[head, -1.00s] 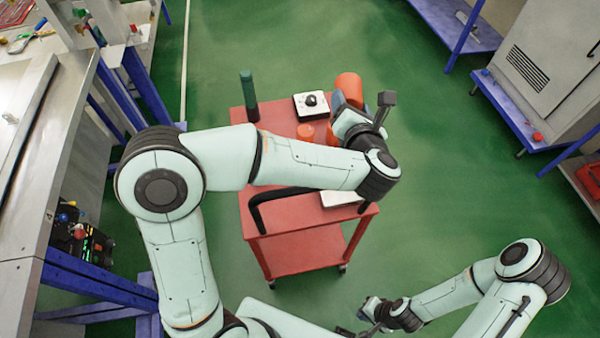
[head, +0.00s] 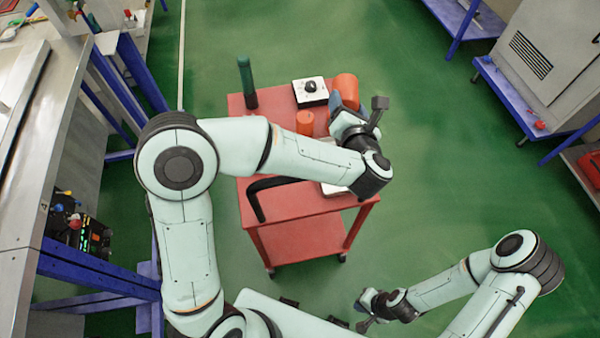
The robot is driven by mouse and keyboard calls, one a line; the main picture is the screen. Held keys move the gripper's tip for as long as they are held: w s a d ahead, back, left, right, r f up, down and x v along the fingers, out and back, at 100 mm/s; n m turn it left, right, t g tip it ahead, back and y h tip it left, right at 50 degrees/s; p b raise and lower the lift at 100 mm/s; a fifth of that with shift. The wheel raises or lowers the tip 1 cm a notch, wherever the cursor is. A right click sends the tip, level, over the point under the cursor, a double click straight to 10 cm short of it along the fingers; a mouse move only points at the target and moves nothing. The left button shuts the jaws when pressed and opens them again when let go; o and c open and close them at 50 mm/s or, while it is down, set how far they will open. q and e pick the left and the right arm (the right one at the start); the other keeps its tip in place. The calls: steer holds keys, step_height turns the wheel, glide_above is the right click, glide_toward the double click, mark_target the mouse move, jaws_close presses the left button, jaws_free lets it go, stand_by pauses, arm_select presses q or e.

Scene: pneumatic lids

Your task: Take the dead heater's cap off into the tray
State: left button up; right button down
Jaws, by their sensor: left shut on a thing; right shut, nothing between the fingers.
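My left gripper (head: 342,104) is over the far right part of the red cart. It is shut on a large orange cylinder, which looks like the cap (head: 347,86), held tilted at the cart's right edge. A smaller orange cylinder (head: 305,122) stands on the cart, left of the gripper. I cannot tell which heater is dead. A pale flat piece (head: 334,189) at the cart's near side may be the tray; my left forearm hides most of it. My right gripper (head: 364,303) is shut and empty, low over the floor and away from the cart.
The red cart (head: 285,198) also carries a white box with a black knob (head: 310,90), a dark green upright cylinder (head: 246,82) and a black handle (head: 256,203). A steel bench (head: 30,170) is at left, a grey cabinet (head: 545,60) at right.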

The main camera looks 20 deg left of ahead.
arm_select(q)
steer(key=o, duration=1.1)
steer(key=shift+o, duration=0.2)
steer(key=shift+b+v, duration=1.95)
steer(key=shift+v, duration=4.75)
arm_select(e)
steer(key=s+f, duration=0.3)
steer(key=f, duration=0.2)
steer(key=shift+s, duration=0.2)
